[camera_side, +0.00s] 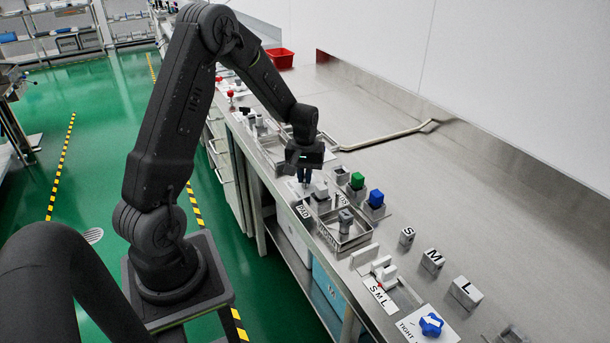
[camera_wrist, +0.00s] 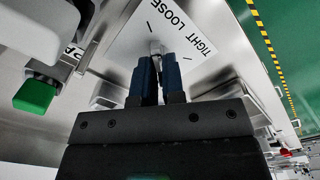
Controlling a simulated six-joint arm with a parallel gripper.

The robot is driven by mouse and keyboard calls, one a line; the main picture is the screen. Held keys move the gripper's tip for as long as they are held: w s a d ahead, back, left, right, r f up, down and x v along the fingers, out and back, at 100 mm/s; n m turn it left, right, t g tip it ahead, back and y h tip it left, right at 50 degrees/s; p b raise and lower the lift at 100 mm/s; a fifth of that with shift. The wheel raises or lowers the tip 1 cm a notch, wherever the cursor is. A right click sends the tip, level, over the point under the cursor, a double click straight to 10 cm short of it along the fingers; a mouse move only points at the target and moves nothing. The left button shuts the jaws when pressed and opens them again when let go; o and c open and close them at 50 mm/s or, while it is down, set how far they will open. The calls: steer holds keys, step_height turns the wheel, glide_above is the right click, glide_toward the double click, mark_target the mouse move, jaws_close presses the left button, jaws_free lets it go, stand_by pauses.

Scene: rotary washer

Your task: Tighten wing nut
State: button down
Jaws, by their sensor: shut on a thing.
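My gripper (camera_wrist: 158,62) points down at a white card (camera_wrist: 185,28) printed TIGHT and LOOSE with short marks. Its two blue fingers are shut on a small grey metal piece, seemingly the wing nut (camera_wrist: 156,46), whose top shows just past the fingertips. The fingers hide the rest of it, so its turn against the marks cannot be read. In the side view my gripper (camera_side: 304,178) is low over the bench's front edge, and the nut there is too small to make out.
A green block (camera_side: 357,181) and a blue block (camera_side: 376,198) stand right of my gripper. A metal tray (camera_side: 345,243) with a grey part is nearer the camera. Blocks marked S, M, L (camera_side: 466,292) and a blue winged knob (camera_side: 431,324) sit farther right. The bench's back is mostly clear.

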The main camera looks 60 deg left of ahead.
steer(key=m, duration=0.6)
steer(key=shift+m, duration=0.4)
steer(key=m, duration=1)
steer(key=shift+m, duration=0.4)
steer(key=m, duration=0.4)
steer(key=shift+m, duration=0.4)
steer(key=c, duration=1.2)
jaws_free()
step_height(320, 180, up, 14)
steer(key=shift+f, duration=0.1)
